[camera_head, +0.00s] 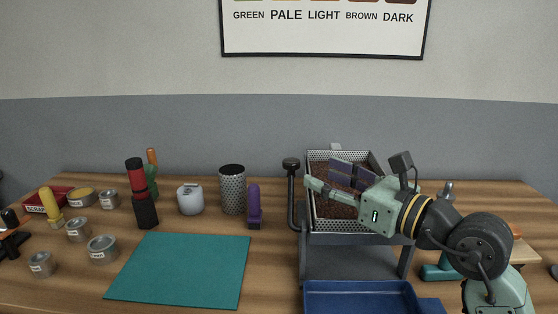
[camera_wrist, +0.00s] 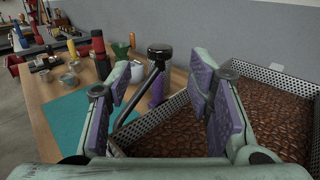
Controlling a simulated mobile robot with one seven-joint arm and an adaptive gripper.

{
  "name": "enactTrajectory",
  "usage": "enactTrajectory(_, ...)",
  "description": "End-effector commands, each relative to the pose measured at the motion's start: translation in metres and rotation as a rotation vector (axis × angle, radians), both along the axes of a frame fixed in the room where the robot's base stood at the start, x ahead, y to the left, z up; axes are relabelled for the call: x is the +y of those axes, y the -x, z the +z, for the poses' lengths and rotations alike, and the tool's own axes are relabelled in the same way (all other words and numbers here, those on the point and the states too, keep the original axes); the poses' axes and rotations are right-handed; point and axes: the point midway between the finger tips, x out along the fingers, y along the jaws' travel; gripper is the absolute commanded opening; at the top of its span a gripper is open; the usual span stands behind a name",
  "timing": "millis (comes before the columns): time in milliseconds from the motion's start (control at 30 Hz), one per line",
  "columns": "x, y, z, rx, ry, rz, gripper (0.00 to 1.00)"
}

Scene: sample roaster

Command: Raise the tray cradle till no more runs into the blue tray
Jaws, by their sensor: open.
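The tray cradle (camera_head: 312,218) is a perforated metal tray on a grey stand, with brown beans (camera_head: 350,210) in it. In the wrist view its perforated wall (camera_wrist: 270,78) and the beans (camera_wrist: 180,132) fill the right side. A bent black handle with a round knob (camera_head: 291,164) rises at its left. The knob (camera_wrist: 160,52) appears between my fingers in the wrist view, beyond them. My gripper (camera_head: 333,178) is open and empty above the cradle.
A teal mat (camera_head: 180,268) lies left of the stand. A purple-handled tool (camera_head: 254,208), a perforated cylinder (camera_head: 232,190), a white jar (camera_head: 190,200) and a red-black bottle (camera_head: 141,195) stand behind it. Several tins (camera_head: 102,248) are at far left.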

Motion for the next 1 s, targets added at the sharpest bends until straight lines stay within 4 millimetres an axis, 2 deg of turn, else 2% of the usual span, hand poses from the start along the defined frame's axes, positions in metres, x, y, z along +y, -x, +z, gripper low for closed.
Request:
enactTrajectory(300, 0.044, -0.042, 0.004, 0.001, 0.001, 0.005, 0.47)
enactTrajectory(500, 0.062, -0.061, 0.002, 0.001, 0.000, 0.003, 0.47)
enactTrajectory(900, 0.067, -0.067, 0.000, -0.001, 0.001, 0.001, 0.47)
enactTrajectory(1000, 0.067, -0.067, 0.000, -0.001, 0.001, 0.001, 0.41)
